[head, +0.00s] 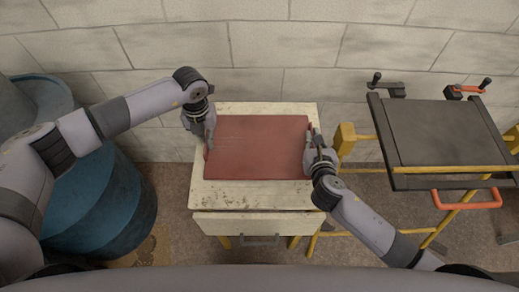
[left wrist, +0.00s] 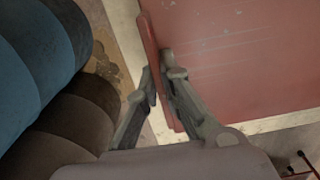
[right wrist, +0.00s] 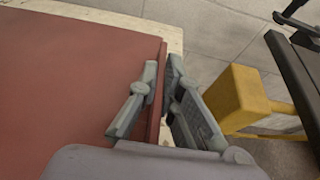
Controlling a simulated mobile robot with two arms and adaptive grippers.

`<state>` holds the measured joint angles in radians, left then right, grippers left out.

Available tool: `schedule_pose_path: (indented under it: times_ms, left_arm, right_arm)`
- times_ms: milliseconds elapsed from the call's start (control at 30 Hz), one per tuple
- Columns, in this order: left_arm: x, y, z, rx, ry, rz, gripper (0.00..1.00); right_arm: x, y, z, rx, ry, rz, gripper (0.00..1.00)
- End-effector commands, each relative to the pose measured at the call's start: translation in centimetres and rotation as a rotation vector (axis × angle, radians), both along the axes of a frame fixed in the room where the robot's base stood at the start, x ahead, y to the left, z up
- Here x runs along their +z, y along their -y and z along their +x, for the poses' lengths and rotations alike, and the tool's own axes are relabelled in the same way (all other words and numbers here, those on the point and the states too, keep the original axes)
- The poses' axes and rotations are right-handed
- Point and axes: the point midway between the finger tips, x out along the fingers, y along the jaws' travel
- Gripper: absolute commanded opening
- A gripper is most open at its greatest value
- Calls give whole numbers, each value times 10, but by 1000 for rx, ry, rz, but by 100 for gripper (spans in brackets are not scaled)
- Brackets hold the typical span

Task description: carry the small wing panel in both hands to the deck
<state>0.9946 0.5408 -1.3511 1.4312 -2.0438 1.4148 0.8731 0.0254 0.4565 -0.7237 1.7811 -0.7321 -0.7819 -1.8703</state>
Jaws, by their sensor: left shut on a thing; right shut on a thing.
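The small wing panel (head: 257,147) is a flat dark red board over the top of a worn white cabinet. My left gripper (head: 208,138) is shut on its left edge; the left wrist view shows the panel (left wrist: 240,60) with its raised edge between the fingers (left wrist: 160,88). My right gripper (head: 311,150) is shut on its right edge; the right wrist view shows the panel (right wrist: 70,80) with the edge between the fingers (right wrist: 160,95). I cannot tell whether the panel touches the cabinet top. The deck (head: 440,133) is likely the dark flat top on the yellow frame at the right.
The white cabinet (head: 258,198) has a drawer in front. Blue barrels (head: 95,205) stand at the left. A yellow post (head: 345,138) stands between cabinet and dark top. The frame carries clamps (head: 466,89) at the back and an orange handle (head: 467,204) in front. A block wall closes the back.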

Motion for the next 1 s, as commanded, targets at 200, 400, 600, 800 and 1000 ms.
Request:
schedule_pose_path:
  times_ms: [200, 400, 600, 800, 1000]
  left_arm:
    - [-13, 1, 1, 0, 2, -2, 0]
    - [-15, 0, 0, 0, 0, 0, 13]
    - [-15, 0, 0, 0, 0, 0, 26]
    - [-15, 0, 0, 0, 0, 0, 26]
    - [-8, 0, 1, 0, 1, 0, 26]
  right_arm:
    - [-12, 0, 1, 1, 4, 1, 0]
    - [-15, 0, 0, 1, 0, 0, 13]
    - [-15, 0, 0, 0, 0, 0, 26]
    - [-15, 0, 0, 0, 0, 0, 26]
    - [-15, 0, 0, 0, 0, 0, 26]
